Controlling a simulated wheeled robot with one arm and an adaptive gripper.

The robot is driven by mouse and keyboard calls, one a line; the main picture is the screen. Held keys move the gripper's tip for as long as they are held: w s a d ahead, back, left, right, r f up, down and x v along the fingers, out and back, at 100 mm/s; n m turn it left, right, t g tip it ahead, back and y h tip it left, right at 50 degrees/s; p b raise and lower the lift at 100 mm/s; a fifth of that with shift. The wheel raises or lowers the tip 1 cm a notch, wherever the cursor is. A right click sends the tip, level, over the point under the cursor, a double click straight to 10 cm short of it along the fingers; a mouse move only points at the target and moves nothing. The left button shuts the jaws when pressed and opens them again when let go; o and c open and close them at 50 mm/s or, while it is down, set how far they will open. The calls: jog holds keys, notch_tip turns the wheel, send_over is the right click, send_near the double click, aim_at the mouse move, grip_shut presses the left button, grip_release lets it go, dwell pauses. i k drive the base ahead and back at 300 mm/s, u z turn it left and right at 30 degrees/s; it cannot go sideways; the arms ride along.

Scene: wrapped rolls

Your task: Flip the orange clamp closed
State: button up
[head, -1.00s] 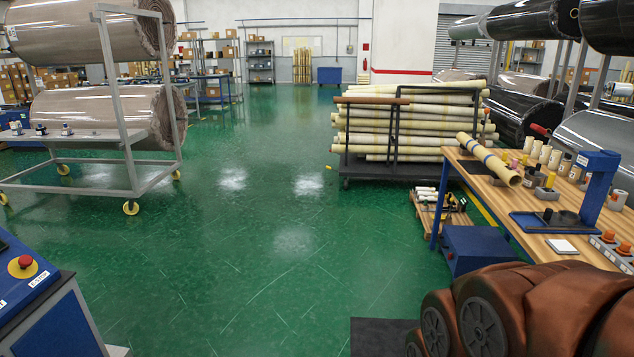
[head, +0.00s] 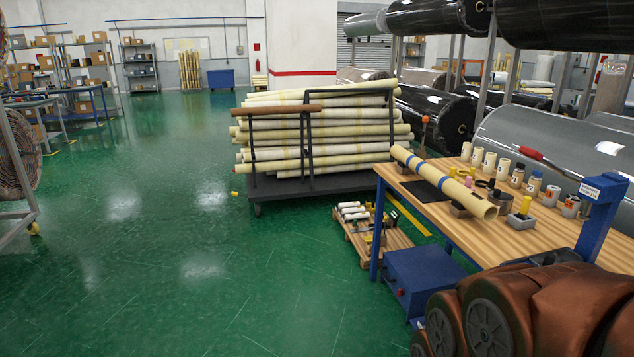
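I cannot make out a clearly orange clamp. A small orange knob on a dark upright (head: 425,122) stands behind the workbench, and a lever with a red grip (head: 532,154) slants over the far side of the bench, near the large grey roll. At this size I cannot tell whether either belongs to a clamp, or whether it is open or closed. My brown-covered arm fills the lower right corner and hides part of the bench. My gripper is not in view.
The wooden workbench (head: 470,222) holds a cream tube (head: 440,178), small cups and a blue press (head: 600,215). A blue box (head: 425,280) and a small pallet (head: 372,238) stand by it. A cart of tubes (head: 312,183) is behind. Green floor is clear at left.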

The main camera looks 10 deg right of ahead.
aim_at(425, 119)
jog(key=z, duration=0.5)
jog(key=i, duration=2.9)
jog(key=u, duration=0.25)
